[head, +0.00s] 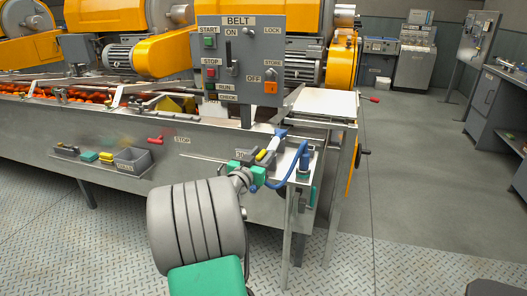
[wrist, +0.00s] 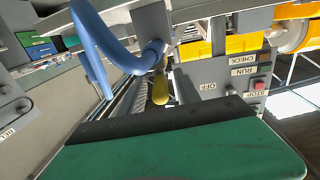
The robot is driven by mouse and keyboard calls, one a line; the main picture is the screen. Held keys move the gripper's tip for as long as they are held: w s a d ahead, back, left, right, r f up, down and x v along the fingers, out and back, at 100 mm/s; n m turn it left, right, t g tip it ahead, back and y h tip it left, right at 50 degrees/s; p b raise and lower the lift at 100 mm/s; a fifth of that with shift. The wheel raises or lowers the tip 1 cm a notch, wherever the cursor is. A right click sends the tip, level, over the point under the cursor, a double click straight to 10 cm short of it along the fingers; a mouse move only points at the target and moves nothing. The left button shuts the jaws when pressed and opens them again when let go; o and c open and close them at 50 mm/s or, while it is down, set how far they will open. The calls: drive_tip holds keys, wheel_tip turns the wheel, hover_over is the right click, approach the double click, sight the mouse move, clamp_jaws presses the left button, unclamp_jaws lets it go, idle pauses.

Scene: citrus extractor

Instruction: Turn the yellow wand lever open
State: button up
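The wand (head: 268,150) is at the right end of the machine's front, with its yellow lever (head: 262,155) and a blue hose (head: 299,165) looping down on its right. My gripper (head: 247,158) is just left of and close to the lever; whether they touch I cannot tell. In the wrist view the yellow lever (wrist: 160,88) shows small, beyond the black edge of a green part of my gripper that fills the bottom. The blue hose (wrist: 97,40) joins the wand above it.
The grey BELT panel (head: 240,60) stands above and behind the wand. A pale shelf (head: 325,104) on metal legs is to the right. The floor at right is open.

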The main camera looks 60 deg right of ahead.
drive_tip(key=shift+d, duration=0.7)
drive_tip(key=shift+c, duration=0.5)
clamp_jaws()
